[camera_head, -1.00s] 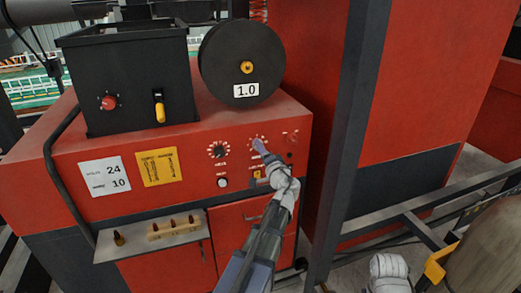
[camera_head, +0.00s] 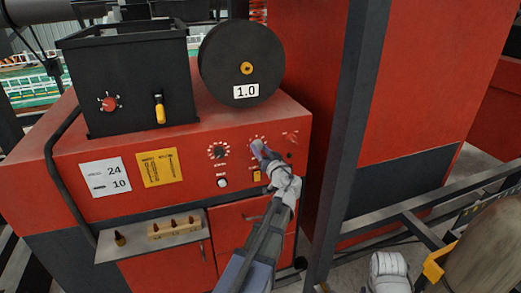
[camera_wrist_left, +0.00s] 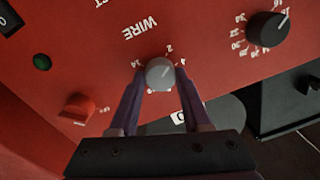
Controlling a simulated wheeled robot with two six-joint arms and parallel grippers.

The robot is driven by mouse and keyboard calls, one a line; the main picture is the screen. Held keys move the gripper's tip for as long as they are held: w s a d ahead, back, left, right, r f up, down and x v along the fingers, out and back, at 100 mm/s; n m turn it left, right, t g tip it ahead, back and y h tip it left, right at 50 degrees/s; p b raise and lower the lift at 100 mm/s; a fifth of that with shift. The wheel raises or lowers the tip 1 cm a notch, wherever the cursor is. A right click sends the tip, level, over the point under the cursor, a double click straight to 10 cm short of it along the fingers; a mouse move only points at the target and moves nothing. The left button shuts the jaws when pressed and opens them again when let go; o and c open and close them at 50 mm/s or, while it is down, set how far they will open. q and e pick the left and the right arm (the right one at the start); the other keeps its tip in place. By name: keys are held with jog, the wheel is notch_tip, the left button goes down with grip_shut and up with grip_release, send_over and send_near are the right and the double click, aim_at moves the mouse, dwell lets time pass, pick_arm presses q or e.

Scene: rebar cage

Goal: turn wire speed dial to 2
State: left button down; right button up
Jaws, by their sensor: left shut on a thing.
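The wire speed dial is a grey round knob (camera_wrist_left: 160,73) on the red panel, under the upside-down word WIRE in the left wrist view. Numbers ring it, with 2 and 4 on its upper right side and 14 at its left. Its pointer setting is hard to read. My left gripper (camera_wrist_left: 159,80) has its two purple fingers on either side of the knob and is shut on it.
A black dial (camera_head: 218,151) sits left of the gripper and a red knob (camera_head: 291,135) to its right. A white button (camera_head: 222,182) is below. A black spool marked 1.0 (camera_head: 240,62) and a black box (camera_head: 128,80) stand on top. A dark post (camera_head: 345,150) rises at right.

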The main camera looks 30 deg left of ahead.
pick_arm(q)
jog(key=shift+s+n, duration=0.1)
jog(key=shift+n, duration=0.6)
jog(key=shift+c, duration=1.8)
grip_release()
jog(key=shift+d, duration=0.1)
jog(key=v, duration=0.7)
jog(key=shift+s+d, duration=0.25)
